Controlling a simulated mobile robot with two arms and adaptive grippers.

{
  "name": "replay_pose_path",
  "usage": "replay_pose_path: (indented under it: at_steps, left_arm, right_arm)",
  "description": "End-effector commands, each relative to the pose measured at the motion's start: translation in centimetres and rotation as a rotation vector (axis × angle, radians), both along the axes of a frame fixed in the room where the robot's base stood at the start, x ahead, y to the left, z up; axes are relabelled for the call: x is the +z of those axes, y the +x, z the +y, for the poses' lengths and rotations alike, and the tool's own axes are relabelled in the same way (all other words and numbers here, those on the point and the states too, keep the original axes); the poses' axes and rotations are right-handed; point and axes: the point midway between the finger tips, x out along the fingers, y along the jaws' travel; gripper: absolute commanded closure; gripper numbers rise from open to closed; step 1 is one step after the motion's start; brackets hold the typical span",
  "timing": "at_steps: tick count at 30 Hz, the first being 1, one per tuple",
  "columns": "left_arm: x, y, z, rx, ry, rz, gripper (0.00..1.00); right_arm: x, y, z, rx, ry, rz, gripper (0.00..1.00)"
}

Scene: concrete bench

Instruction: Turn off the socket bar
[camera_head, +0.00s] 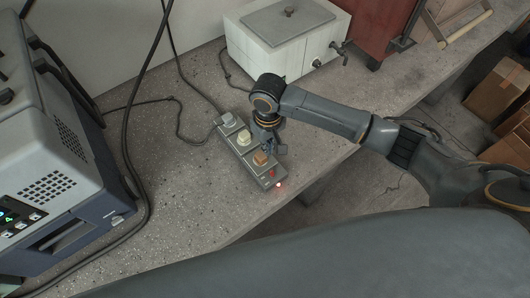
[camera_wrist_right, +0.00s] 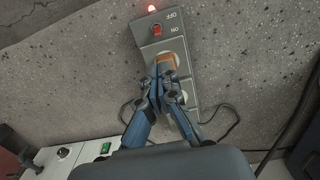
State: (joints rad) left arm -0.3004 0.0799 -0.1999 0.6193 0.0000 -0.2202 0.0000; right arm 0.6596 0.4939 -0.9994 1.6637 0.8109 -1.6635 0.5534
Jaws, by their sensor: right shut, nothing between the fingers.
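The grey socket bar (camera_head: 238,150) lies on the concrete bench in the head view, with several plugs in it. At its near end are a red switch (camera_head: 272,173) and a glowing red lamp (camera_head: 279,185). In the right wrist view the bar (camera_wrist_right: 145,30) shows the red switch (camera_wrist_right: 157,30), the lit lamp (camera_wrist_right: 152,8) and OFF and ON lettering. My right gripper (camera_wrist_right: 162,75) is shut and empty, over the bar at the orange plug (camera_wrist_right: 166,58), short of the switch. Whether it touches the plug I cannot tell. My left gripper is not in view.
A white box (camera_head: 285,45) with a tap stands behind the bar. A grey and blue machine (camera_head: 50,130) stands at the left. Black cables (camera_head: 135,105) run over the bench (camera_head: 185,190). Cardboard boxes (camera_head: 495,85) are at the right, beyond the bench edge.

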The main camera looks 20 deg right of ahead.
Motion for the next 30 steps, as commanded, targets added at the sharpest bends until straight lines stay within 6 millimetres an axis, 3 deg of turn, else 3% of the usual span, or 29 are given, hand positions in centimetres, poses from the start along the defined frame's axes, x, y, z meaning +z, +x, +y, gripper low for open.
replay_pose_path:
  at_steps: [11, 24, 30]
  left_arm:
    - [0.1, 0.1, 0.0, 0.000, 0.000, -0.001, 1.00]
    - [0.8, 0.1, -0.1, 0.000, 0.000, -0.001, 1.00]
    - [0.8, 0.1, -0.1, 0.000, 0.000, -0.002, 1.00]
  right_arm:
    - [-0.9, -0.1, 0.0, -0.001, 0.000, 0.002, 1.00]
    - [-8.3, -0.1, 0.0, 0.000, 0.000, 0.001, 1.00]
    - [-9.9, -0.2, 0.0, 0.000, 0.000, 0.000, 1.00]
